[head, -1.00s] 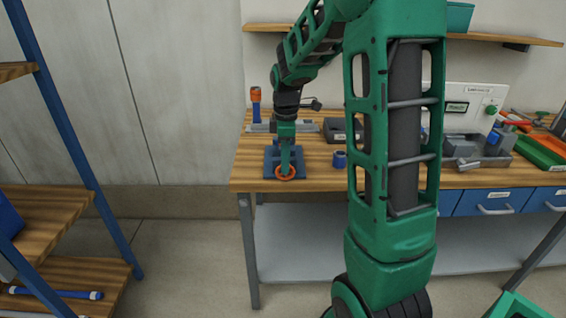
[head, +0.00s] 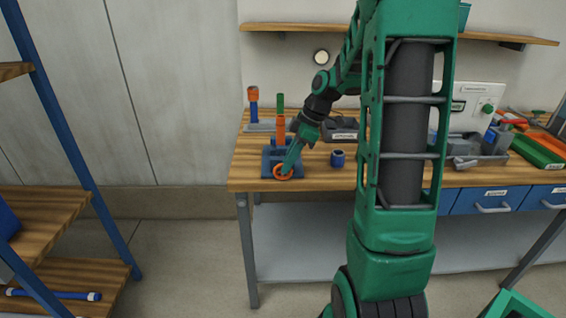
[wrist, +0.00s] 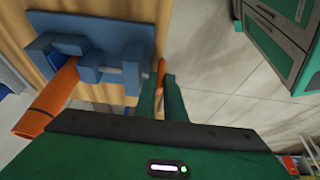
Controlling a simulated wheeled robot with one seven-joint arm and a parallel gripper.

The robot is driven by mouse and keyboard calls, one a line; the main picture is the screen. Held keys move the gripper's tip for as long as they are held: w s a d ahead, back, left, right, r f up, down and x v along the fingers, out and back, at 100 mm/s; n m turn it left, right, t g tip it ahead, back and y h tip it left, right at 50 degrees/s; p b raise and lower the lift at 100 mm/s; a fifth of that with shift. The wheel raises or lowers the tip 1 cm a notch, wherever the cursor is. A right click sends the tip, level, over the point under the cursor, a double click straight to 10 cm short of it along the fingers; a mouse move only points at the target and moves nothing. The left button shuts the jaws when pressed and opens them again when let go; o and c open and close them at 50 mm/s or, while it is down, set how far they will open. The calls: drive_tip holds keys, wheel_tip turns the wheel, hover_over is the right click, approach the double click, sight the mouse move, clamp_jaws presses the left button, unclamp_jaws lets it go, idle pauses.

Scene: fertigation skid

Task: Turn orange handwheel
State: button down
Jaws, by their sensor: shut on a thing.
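The orange handwheel (head: 283,173) sits at the front of a blue fixture (head: 270,158) near the bench's front left edge. My gripper (head: 287,168) reaches down to it from the upper right, tilted. In the wrist view, the fingers (wrist: 160,92) are shut on the handwheel's rim (wrist: 160,74), which shows edge-on between them. The blue fixture's plate and shaft (wrist: 110,60) show to the left there. Much of the wheel is hidden by the fingers.
An orange tube (wrist: 48,98) stands close to my gripper at the fixture. An orange-topped blue tool (head: 253,102) stands behind. A small blue cup (head: 337,158) sits to the right on the wooden bench (head: 247,172). Grey trays lie farther right. Open floor lies before the bench.

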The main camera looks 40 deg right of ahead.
drive_tip(key=y, duration=0.1)
drive_tip(key=d+t+y, duration=0.1)
drive_tip(key=t, duration=0.1)
drive_tip(key=shift+s+d+f+y, duration=0.25)
drive_tip(key=shift+s+f+y, duration=0.05)
drive_tip(key=shift+f+y, duration=0.1)
drive_tip(key=shift+s+d+f+t+y, duration=0.1)
drive_tip(key=shift+d+f+t+y, duration=0.15)
drive_tip(key=shift+t+y, duration=0.5)
drive_tip(key=shift+y, duration=0.25)
drive_tip(key=c, duration=1.8)
unclamp_jaws()
drive_tip(key=shift+f, duration=0.1)
drive_tip(key=shift+c, duration=0.2)
drive_tip(key=shift+a, duration=0.15)
drive_tip(key=v, duration=1)
drive_tip(key=shift+d+r, duration=0.2)
drive_tip(key=shift+d, duration=0.15)
